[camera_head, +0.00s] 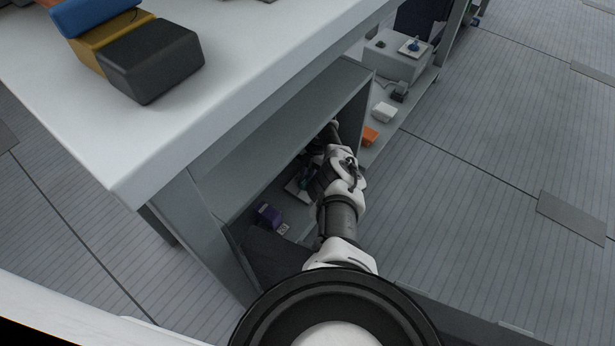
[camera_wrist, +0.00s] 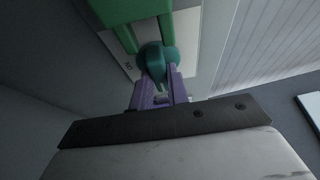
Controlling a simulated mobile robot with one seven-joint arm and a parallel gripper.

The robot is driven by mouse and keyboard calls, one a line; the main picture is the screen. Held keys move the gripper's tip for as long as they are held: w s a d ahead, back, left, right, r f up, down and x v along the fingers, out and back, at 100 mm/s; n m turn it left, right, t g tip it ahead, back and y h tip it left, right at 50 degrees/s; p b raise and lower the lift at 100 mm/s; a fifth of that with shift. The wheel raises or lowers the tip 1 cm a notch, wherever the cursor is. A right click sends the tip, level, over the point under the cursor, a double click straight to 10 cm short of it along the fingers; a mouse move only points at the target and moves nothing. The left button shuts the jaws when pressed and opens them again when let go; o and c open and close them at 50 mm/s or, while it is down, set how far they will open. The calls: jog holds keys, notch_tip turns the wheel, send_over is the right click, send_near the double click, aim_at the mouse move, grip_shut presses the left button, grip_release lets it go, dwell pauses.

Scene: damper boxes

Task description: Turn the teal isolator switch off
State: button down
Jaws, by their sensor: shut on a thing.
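The teal isolator switch (camera_wrist: 155,60) shows in the wrist view as a rounded knob on a pale plate (camera_wrist: 192,45) beside green parts (camera_wrist: 125,20). My gripper (camera_wrist: 158,88) has its purple fingers shut on the knob, one on each side. Part of the plate's lettering shows to the left of the knob; the rest is hidden. In the head view my gripper (camera_head: 312,182) is inside the low shelf under the bench, and my own arm and the shelf hide most of the switch there.
The grey shelf unit (camera_head: 290,125) closes in above and beside my arm. A purple box (camera_head: 268,215) stands on the lower shelf to the left. An orange block (camera_head: 369,136) and a white item (camera_head: 384,112) lie beyond. Open floor (camera_head: 480,200) is to the right.

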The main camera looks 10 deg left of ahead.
dwell(0.3)
jog(key=c, duration=1.4)
grip_release()
jog(key=shift+o, duration=0.2)
